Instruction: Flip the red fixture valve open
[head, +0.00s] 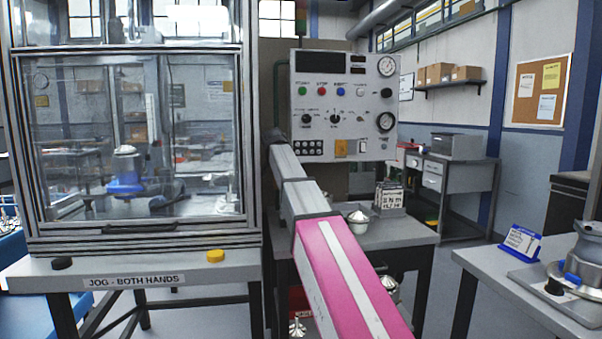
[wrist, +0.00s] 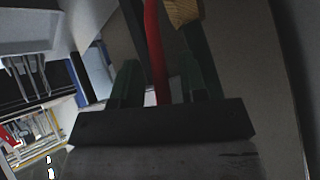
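In the wrist view a slim red bar (wrist: 154,45), which looks like the red valve's lever, runs from the top edge down between the two dark green fingers of my gripper (wrist: 163,80). Dark gaps show on both sides of the bar, so the fingers are apart and do not appear to press on it. The bar's lower end reaches the dark palm edge; its upper end is out of the picture. In the head view my arm reaches forward to the left of the control panel (head: 343,105). My gripper and the valve cannot be made out there.
A glazed cabinet (head: 250,190) stands left of the arm on a table labelled for jogging. A grey table (head: 400,237) is under the panel. In the wrist view a tan block (wrist: 184,12) is close to the right finger. Another bench (head: 490,275) stands at right.

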